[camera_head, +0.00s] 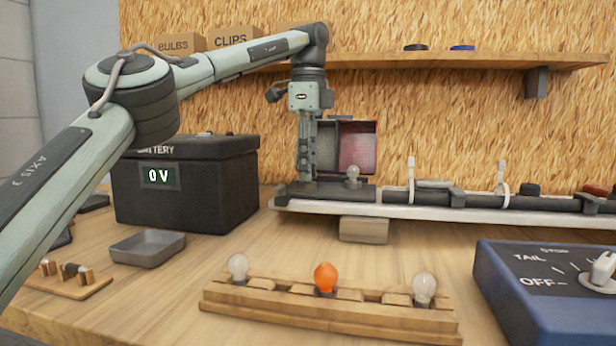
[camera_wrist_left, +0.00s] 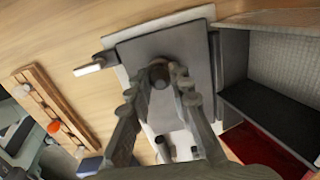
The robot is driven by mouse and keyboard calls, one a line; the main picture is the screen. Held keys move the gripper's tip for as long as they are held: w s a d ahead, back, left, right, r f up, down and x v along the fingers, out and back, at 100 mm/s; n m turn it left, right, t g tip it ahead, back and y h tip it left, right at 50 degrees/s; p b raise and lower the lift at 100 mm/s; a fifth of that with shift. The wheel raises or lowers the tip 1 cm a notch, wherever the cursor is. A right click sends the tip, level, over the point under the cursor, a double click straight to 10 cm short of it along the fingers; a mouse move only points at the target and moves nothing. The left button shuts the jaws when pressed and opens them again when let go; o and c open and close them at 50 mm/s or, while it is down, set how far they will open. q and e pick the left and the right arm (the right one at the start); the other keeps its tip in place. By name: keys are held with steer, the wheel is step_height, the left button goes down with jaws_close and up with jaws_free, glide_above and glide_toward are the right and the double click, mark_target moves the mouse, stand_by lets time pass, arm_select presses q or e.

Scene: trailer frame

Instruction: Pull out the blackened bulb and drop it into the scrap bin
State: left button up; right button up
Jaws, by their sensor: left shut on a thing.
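My left gripper (camera_head: 307,178) reaches down to the left end of the trailer frame (camera_head: 385,208), beside the grey and red lamp housing. In the left wrist view its fingers (camera_wrist_left: 158,80) are closed around a small dark round thing, the blackened bulb (camera_wrist_left: 160,72). The fingers hide most of the bulb, and I cannot tell if it still sits in its socket. In the head view the bulb is hidden by the gripper. A shallow grey metal tray (camera_head: 147,249), which looks like the scrap bin, stands empty on the bench at left. My right gripper is not in view.
A clear bulb (camera_head: 353,175) stands just right of the gripper, by the lamp housing (camera_head: 357,147). A wooden rack (camera_head: 330,316) holds two clear bulbs and an orange one. A black battery box (camera_head: 185,185) stands behind the tray; a blue switch box (camera_head: 550,300) is at front right.

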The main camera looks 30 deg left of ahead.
arm_select(q)
steer(key=shift+r, duration=0.1)
steer(key=shift+r+p, duration=2.45)
